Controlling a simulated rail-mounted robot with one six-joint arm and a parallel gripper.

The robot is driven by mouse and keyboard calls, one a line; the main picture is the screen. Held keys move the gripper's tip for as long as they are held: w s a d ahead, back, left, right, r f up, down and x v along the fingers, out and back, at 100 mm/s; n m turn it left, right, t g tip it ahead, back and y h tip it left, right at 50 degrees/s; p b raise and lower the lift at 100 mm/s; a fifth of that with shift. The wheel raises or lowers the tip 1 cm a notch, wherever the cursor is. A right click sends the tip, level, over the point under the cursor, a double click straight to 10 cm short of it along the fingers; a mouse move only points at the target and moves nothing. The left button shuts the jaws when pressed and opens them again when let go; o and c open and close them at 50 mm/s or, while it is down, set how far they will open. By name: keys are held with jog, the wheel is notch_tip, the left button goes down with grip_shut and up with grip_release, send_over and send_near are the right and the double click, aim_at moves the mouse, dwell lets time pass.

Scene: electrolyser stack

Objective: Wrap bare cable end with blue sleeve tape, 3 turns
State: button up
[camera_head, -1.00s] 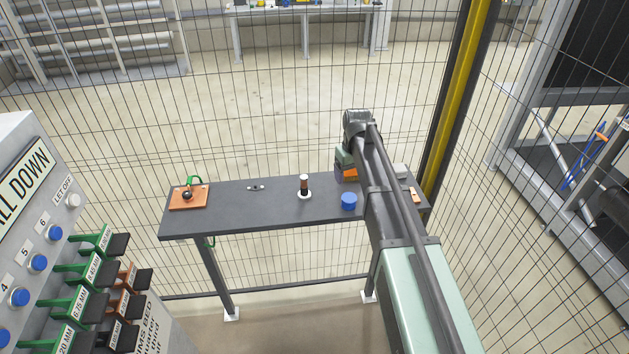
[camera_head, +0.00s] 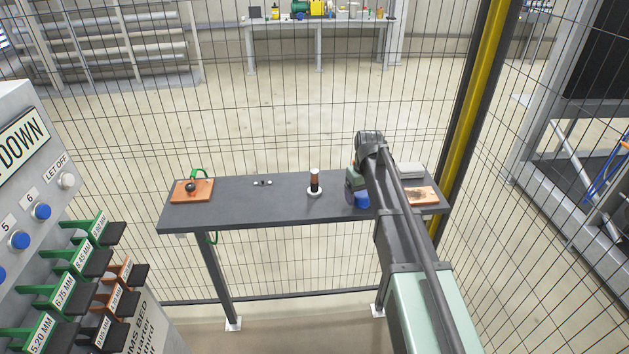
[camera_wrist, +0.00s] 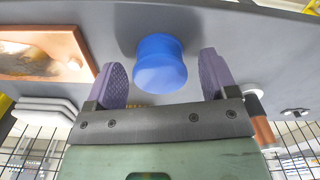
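A blue round roll (camera_head: 361,200), which looks like the sleeve tape, stands on the dark table, partly hidden by my arm in the head view. In the wrist view the blue roll (camera_wrist: 160,62) is between the two purple finger pads of my gripper (camera_wrist: 163,72), with a visible gap on each side. My gripper is open, close to the roll. An upright post (camera_head: 314,182), copper-brown and dark on a white round base, stands left of the roll; it may hold the bare cable end. It also shows at the right of the wrist view (camera_wrist: 261,120).
An orange board (camera_head: 190,190) with a black knob and green cable lies at the table's left end. A small metal piece (camera_head: 262,183) lies between it and the post. Another orange board (camera_head: 423,195) and a pale stack (camera_head: 411,170) are at the right. Wire fence stands behind.

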jog(key=c, duration=0.8)
notch_tip(320, 180, up, 4)
jog(key=p, duration=0.4)
